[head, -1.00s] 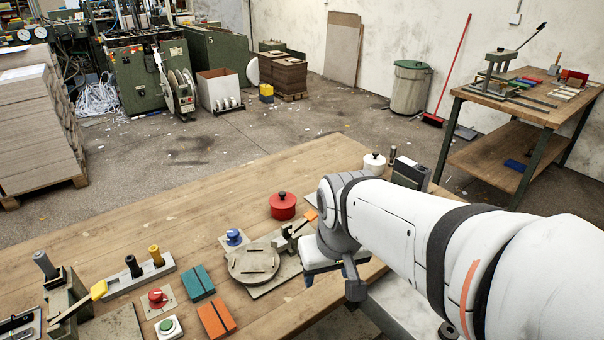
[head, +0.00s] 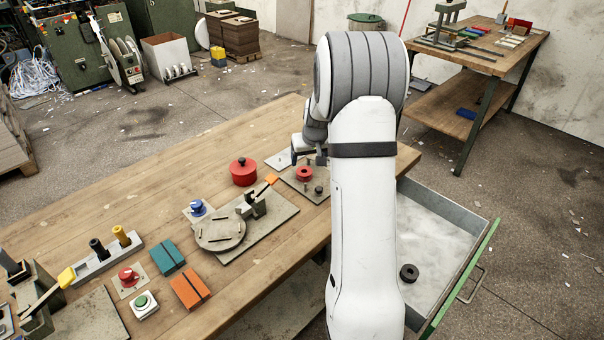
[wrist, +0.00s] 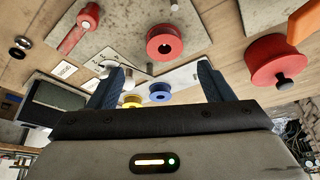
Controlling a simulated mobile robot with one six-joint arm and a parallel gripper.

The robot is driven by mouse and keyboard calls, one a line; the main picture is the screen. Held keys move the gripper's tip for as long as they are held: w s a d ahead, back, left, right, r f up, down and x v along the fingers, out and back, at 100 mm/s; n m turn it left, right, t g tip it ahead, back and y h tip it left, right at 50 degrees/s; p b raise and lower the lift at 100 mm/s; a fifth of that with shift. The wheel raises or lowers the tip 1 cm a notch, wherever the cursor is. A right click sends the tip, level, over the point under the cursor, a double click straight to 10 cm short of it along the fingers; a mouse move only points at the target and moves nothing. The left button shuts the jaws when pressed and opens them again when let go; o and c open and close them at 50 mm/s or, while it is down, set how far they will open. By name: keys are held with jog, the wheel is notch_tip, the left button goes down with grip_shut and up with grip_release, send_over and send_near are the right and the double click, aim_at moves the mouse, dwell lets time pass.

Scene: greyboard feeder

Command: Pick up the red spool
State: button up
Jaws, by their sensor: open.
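The red spool (head: 304,173) sits flat on a grey plate (head: 291,181) near the table's far right part. In the wrist view the red spool (wrist: 164,42) shows its dark centre hole and lies beyond the fingertips, not between them. My gripper (head: 308,157) is open beside the spool on its far side, partly hidden by my arm. In the wrist view my gripper (wrist: 161,78) has its two dark blue fingers spread, with nothing held. A blue spool (wrist: 160,92) and a yellow spool (wrist: 132,101) show between and behind the fingers.
A red lidded pot (head: 243,172) stands left of the spool. A fixture with an orange-tipped lever (head: 270,179) is close by. An open grey drawer (head: 440,232) holding a black spool (head: 408,273) is at right.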

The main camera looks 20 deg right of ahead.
aim_at(305, 169)
jog(key=x, duration=0.2)
jog(key=p+x, duration=0.1)
jog(key=x, duration=0.4)
jog(key=shift+w+a+f, duration=0.15)
jog(key=shift+a+f, duration=0.05)
jog(key=shift+a, duration=0.15)
jog(key=shift+c, duration=0.2)
jog(key=c, duration=1)
